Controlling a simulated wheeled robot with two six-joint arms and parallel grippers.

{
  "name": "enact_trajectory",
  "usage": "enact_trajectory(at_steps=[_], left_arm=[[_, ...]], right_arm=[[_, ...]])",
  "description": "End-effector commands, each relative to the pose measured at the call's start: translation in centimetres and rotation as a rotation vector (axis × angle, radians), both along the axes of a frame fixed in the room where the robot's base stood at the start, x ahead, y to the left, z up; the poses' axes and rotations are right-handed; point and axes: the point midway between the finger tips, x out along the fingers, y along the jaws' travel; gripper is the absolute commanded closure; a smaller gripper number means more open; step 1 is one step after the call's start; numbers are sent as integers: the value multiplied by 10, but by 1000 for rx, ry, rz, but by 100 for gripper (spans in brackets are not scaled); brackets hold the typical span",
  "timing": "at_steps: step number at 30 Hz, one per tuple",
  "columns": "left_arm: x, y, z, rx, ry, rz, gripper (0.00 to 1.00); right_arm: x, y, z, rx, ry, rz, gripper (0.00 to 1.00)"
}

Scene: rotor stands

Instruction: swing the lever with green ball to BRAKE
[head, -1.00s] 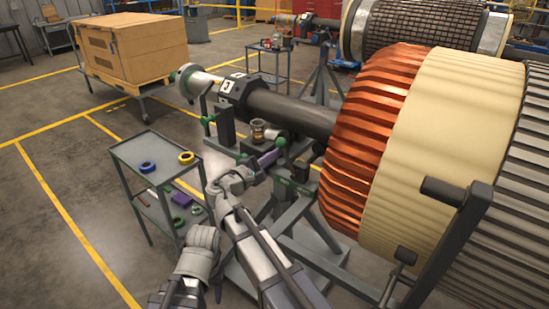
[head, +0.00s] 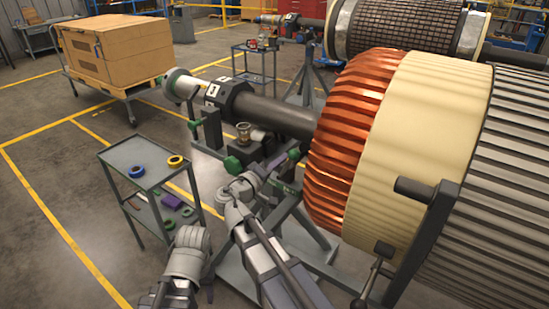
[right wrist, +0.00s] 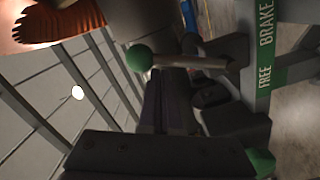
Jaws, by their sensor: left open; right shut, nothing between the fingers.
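The lever's green ball (head: 294,154) shows on the rotor stand, just left of the copper end of the rotor. In the right wrist view the green ball (right wrist: 140,58) sits on a grey rod (right wrist: 195,62) that runs right toward a green plate (right wrist: 265,65) marked FREE and BRAKE. The rod's end lies near the gap between the two words. My right gripper (head: 279,164) is shut and empty, right beside the ball; contact is hard to tell. Its dark fingers (right wrist: 165,100) lie just below the ball in the wrist view. My left arm shows at lower left, its fingers not visible.
Another green knob (head: 233,165) is left of the lever; a green part (right wrist: 262,162) shows at the wrist view's lower right. A grey cart (head: 122,158) with rings stands left. The big rotor (head: 420,150) blocks the right. Floor is open at far left.

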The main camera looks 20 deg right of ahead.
Motion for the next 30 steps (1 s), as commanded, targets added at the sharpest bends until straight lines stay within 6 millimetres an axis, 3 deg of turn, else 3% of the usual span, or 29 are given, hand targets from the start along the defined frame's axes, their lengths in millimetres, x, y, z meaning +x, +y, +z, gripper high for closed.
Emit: enact_trajectory(at_steps=[5, 30], left_arm=[[0, 0, -2, 0, 0, 0, 50], [0, 0, -4, 0, 0, 0, 50]], right_arm=[[-9, -6, -3, 60, -77, -1, 100], [-16, -13, -5, 59, -70, -4, 100]])
